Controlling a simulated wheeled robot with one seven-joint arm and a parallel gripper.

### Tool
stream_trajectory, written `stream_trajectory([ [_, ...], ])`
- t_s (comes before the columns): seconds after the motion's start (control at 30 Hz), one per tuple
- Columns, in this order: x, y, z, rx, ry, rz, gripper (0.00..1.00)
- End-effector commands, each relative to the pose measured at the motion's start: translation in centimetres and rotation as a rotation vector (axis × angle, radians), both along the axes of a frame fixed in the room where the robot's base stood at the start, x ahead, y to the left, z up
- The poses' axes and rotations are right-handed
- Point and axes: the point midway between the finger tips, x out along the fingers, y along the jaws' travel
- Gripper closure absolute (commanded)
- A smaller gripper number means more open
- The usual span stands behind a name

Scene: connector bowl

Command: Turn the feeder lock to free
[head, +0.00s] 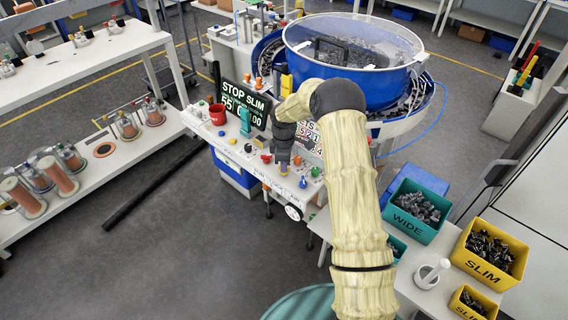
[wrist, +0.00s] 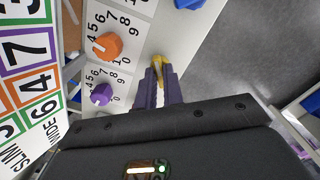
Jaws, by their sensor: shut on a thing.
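My gripper (head: 283,163) points down at the front part of the white control panel, below the display. In the wrist view my gripper (wrist: 163,88) has its two purplish fingers close together around a yellow handle (wrist: 158,66). The handle's top shows between and just beyond the fingertips. I see no readable label on it, so I cannot confirm that it is the feeder lock or read its setting. A little yellow also shows at the fingertips in the head view (head: 284,169). The handle's base is hidden.
An orange dial (wrist: 107,46) and a purple dial (wrist: 102,94) sit left of the fingers. A blue part (wrist: 188,3) lies beyond. The display (head: 246,104) reads STOP SLIM. The blue bowl feeder (head: 345,88) stands behind; WIDE (head: 411,228) and SLIM (head: 482,271) bins stand right.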

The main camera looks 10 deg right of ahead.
Motion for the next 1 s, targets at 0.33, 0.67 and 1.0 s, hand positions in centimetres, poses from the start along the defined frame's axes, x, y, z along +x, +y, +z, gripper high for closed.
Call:
stream_trajectory([
  [0.33,0.10,-0.09,0.11,0.000,-0.003,0.157,1.00],
  [0.67,0.11,-0.08,0.11,-0.001,-0.004,0.180,1.00],
  [1.0,0.09,-0.06,0.09,-0.001,-0.003,0.179,0.69],
])
